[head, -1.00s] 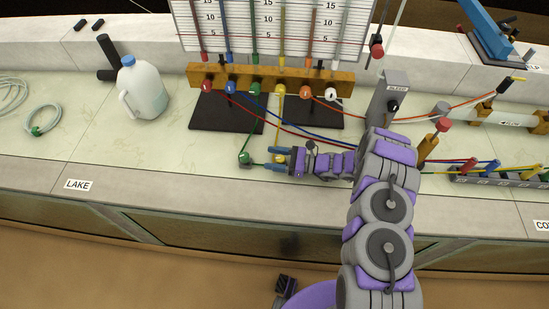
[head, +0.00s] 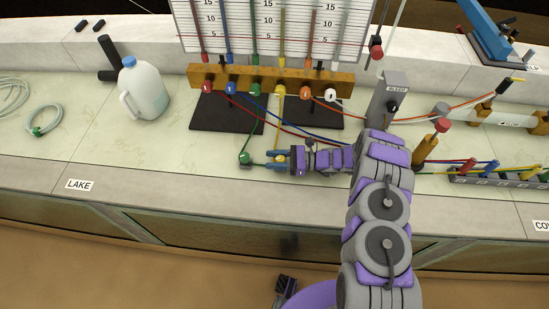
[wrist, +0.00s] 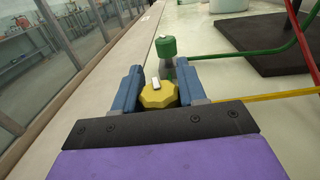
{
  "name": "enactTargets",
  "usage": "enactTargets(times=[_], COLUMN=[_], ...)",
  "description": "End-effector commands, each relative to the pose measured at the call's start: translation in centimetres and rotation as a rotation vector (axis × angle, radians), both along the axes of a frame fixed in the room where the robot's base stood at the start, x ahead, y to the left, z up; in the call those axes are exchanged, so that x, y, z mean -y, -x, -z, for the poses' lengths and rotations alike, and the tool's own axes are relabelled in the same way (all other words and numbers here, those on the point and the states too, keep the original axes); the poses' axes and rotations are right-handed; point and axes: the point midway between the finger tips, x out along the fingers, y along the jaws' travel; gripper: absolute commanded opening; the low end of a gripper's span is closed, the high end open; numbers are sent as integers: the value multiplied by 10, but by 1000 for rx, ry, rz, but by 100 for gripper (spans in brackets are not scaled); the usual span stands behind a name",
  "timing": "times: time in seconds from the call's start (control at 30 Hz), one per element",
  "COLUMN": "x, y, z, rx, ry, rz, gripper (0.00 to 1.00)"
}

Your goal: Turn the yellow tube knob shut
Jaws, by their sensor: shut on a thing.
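The yellow tube knob (wrist: 158,95) is a faceted knob with a white mark on top, seen in the wrist view between the blue fingers of my gripper (wrist: 157,88). The fingers are closed on its two sides. In the head view my gripper (head: 279,160) reaches left, low over the counter, at the lower end of the yellow tube (head: 278,122), and its fingers largely hide the knob. The white mark lies nearly along the finger direction, slightly tilted. The yellow tube also leaves toward the right in the wrist view (wrist: 262,95).
A green knob (wrist: 166,46) stands just beyond my fingertips, with its green tube (wrist: 245,54) running right. It also shows in the head view (head: 246,159). A wooden manifold (head: 345,79) with coloured knobs stands behind. A white jug (head: 143,90) stands left; the counter's front left is clear.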

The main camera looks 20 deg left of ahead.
Motion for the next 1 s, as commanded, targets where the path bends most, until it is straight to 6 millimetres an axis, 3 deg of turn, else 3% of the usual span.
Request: enactTargets(times=[0.5, 0.9, 0.93, 1.0], x=[3, 3, 3, 3], y=[1, 2, 2, 2], z=[-1, -2, -2, -2], rx=[8, 5, 6, 6], ry=[-1, -1, 0, 0], rz=[-244, -261, -261, -262], gripper=[10, 10, 43, 49])
